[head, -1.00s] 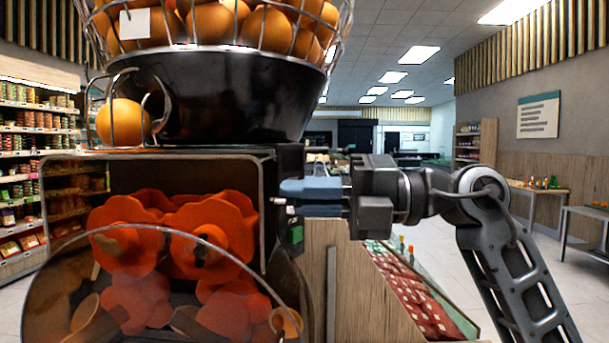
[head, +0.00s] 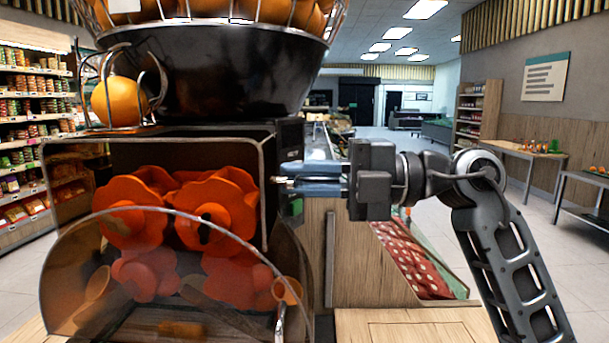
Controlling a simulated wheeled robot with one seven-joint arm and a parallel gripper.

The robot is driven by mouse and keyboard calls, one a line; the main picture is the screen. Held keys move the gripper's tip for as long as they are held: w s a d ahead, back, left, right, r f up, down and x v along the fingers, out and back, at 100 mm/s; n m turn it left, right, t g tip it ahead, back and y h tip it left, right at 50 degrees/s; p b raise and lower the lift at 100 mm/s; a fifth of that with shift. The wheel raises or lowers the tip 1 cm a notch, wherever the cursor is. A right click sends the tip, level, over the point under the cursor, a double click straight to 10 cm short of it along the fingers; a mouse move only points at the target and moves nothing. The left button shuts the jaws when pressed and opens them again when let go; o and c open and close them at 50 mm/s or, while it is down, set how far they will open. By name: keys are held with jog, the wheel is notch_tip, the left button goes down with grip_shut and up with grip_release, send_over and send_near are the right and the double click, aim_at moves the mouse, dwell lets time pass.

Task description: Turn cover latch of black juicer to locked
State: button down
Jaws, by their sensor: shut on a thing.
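The black juicer (head: 212,135) fills the left half of the head view. Its clear curved cover (head: 150,275) is over the lower front, with orange-red pressing drums (head: 215,215) behind it. My gripper (head: 290,180) reaches in from the right, level, at the juicer's right side. Its fingers are closed at the right edge of the housing. The cover latch lies at the fingertips and is mostly hidden by them, so I cannot tell its angle.
A wire basket of oranges (head: 270,10) tops the juicer, and one orange (head: 119,102) sits in a wire feed at left. A wooden counter (head: 430,330) is below. Shelves (head: 30,140) stand at left, and side tables (head: 510,160) at right.

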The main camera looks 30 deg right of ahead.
jog(key=c, duration=1.2)
grip_release()
jog(key=shift+o, duration=0.2)
jog(key=shift+d, duration=0.1)
jog(key=b+v, duration=0.2)
jog(key=v, duration=0.5)
jog(key=shift+s+d, duration=0.2)
jog(key=shift+d, duration=0.05)
